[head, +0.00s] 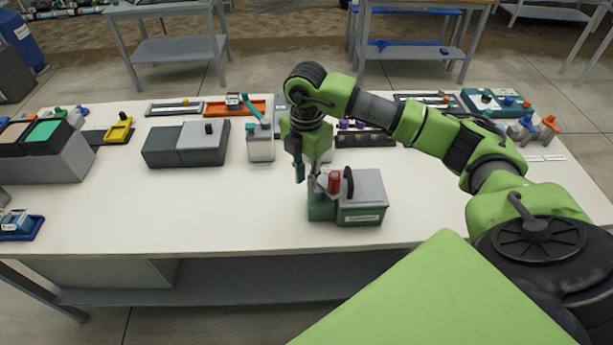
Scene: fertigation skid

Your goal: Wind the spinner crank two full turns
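A green and grey box (361,212) stands near the table's front edge. It carries a red knob (334,183) and a black upright handle (349,182) on top; I cannot tell for certain which part is the spinner crank. My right gripper (306,182) points down just left of the red knob, above the box's left end. Its fingers look apart, with nothing visible between them. I cannot tell whether a fingertip touches the box. My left gripper is not in view.
A grey box (202,143) with a black knob is further left. Several small devices line the table's back edge.

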